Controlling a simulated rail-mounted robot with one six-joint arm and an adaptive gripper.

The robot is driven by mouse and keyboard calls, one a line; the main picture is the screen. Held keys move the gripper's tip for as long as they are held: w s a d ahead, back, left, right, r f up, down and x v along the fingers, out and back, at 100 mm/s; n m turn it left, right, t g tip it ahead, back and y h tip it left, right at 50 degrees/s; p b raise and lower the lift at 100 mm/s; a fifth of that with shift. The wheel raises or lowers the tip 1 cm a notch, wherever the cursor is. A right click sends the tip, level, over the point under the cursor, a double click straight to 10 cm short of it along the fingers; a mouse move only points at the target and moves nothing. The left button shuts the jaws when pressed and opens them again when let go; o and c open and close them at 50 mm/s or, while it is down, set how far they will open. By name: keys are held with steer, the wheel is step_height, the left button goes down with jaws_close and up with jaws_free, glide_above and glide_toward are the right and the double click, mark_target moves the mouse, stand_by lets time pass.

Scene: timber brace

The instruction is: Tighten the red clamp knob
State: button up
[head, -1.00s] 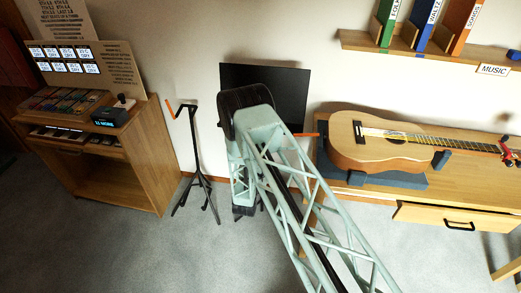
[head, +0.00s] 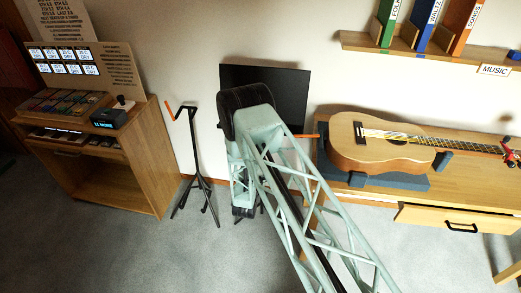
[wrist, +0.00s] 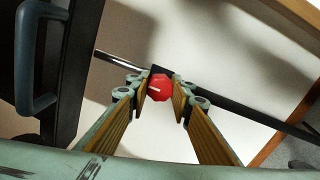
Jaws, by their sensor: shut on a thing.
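The red clamp knob (wrist: 160,87) shows in the middle of the wrist view, a faceted red piece with a white mark on its face. It sits between the two wood-toned fingers of my gripper (wrist: 159,92), which are shut on it at their tips. A dark bar (wrist: 120,62) runs behind the knob. In the head view my own arm covers the gripper and the knob.
A dark panel (head: 285,92) stands behind my arm, with a thin black stand (head: 194,150) to its left. A guitar (head: 375,145) lies on the wooden desk (head: 390,197) at right, its drawer (head: 440,217) partly open. A wooden cabinet (head: 150,160) stands at left.

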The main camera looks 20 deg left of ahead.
steer(key=o, duration=0.9)
steer(key=shift+s, duration=0.1)
steer(key=shift+s+d, duration=0.35)
steer(key=shift+s, duration=1.6)
steer(key=shift+s+d, duration=0.3)
steer(key=shift+s, duration=1.65)
steer(key=shift+s+d, duration=0.35)
steer(key=shift+s, duration=1.6)
